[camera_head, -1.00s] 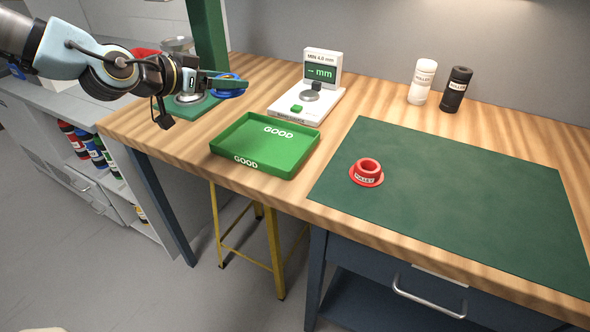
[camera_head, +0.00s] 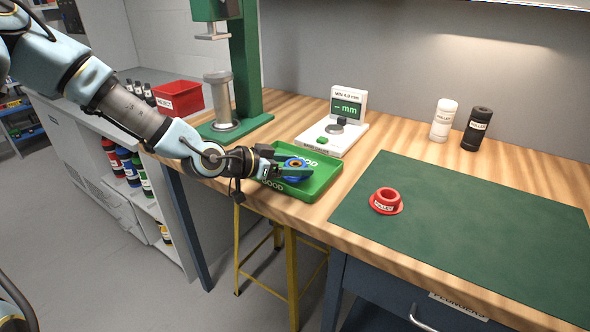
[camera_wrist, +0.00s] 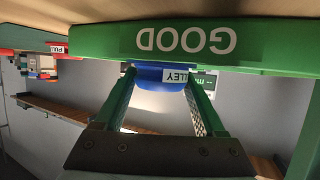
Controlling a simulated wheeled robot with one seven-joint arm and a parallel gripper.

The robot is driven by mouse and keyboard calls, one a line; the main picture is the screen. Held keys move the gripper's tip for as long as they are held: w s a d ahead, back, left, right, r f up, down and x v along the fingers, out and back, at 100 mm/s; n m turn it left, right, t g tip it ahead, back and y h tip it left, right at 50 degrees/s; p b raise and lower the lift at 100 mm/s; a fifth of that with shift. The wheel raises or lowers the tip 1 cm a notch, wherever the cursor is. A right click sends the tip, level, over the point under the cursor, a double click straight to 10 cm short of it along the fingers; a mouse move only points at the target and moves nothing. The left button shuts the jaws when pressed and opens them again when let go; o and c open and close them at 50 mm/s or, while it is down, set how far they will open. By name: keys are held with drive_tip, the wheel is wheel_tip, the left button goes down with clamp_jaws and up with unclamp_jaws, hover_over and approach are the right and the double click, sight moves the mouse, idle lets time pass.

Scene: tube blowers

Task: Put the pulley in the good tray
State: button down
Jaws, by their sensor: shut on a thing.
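The green good tray (camera_head: 322,190) lies on the bench under my gripper, and the pulley shows over the tray's area. The wrist view is upside down and shows the tray's GOOD wall (camera_wrist: 190,42) close beyond the pulley. I cannot tell whether the pulley touches the tray floor.
A white gauge (camera_head: 335,132) stands behind the tray. A red flanged part (camera_head: 387,201) sits on the green mat (camera_head: 470,222) at right. White (camera_head: 443,120) and black (camera_head: 477,130) bottles stand behind. A green press (camera_head: 245,60) and red bin (camera_head: 178,97) are at left.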

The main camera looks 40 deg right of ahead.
drive_tip(key=shift+f, duration=0.9)
drive_tip(key=shift+f, duration=0.1)
unclamp_jaws()
drive_tip(key=shift+r, duration=0.2)
drive_tip(key=b+v, duration=0.1)
drive_tip(key=v, duration=1.1)
drive_tip(key=shift+f, duration=0.2)
drive_tip(key=shift+a, duration=0.1)
